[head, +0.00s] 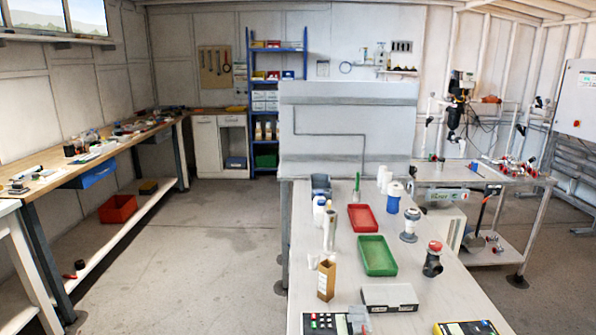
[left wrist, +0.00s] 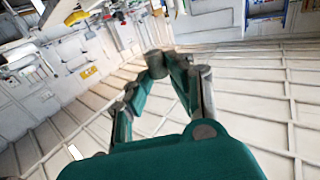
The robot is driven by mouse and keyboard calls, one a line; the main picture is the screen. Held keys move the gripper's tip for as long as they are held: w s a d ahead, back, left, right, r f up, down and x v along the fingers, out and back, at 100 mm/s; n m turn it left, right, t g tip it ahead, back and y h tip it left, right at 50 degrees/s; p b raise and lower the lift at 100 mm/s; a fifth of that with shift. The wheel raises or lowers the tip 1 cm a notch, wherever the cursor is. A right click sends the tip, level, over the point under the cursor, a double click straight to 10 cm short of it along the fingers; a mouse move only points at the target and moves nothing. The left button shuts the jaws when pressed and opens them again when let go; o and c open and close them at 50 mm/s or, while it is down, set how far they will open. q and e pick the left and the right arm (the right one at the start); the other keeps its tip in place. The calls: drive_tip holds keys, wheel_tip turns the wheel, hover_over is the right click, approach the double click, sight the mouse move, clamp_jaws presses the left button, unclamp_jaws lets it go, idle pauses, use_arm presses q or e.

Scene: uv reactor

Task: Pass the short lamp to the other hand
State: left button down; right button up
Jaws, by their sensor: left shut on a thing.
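In the left wrist view my left gripper (left wrist: 158,72) has its two teal fingers closed in on a short, dull grey-green cylinder (left wrist: 155,64). The cylinder sits between the fingertips and looks like one end of the short lamp; the rest of it is hidden or seen end-on. It is held up in the air, with white wall panels behind it. Neither gripper shows in the head view, and my right gripper is in neither view.
The white bench (head: 405,275) bears a red tray (head: 362,218), a green tray (head: 376,257), an upright pale tube (head: 330,229), a cardboard box (head: 326,281) and a white box (head: 389,298). Open floor (head: 215,250) lies left.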

use_arm(q)
drive_tip(key=shift+s+d+f+n+t+y, duration=0.15)
drive_tip(key=shift+s+f+n+t+y, duration=0.35)
drive_tip(key=shift+n+y, duration=1)
drive_tip(key=shift+s+d+f+n+t+y, duration=0.2)
drive_tip(key=shift+s+n+t+y, duration=0.6)
drive_tip(key=shift+y, duration=1.25)
drive_tip(key=shift+s+d+f+n+t+y, duration=0.1)
drive_tip(key=shift+s+f+n+t+y, duration=0.35)
drive_tip(key=shift+n+y, duration=1.1)
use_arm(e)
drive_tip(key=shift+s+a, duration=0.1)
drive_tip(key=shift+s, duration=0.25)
use_arm(q)
drive_tip(key=shift+m, duration=0.25)
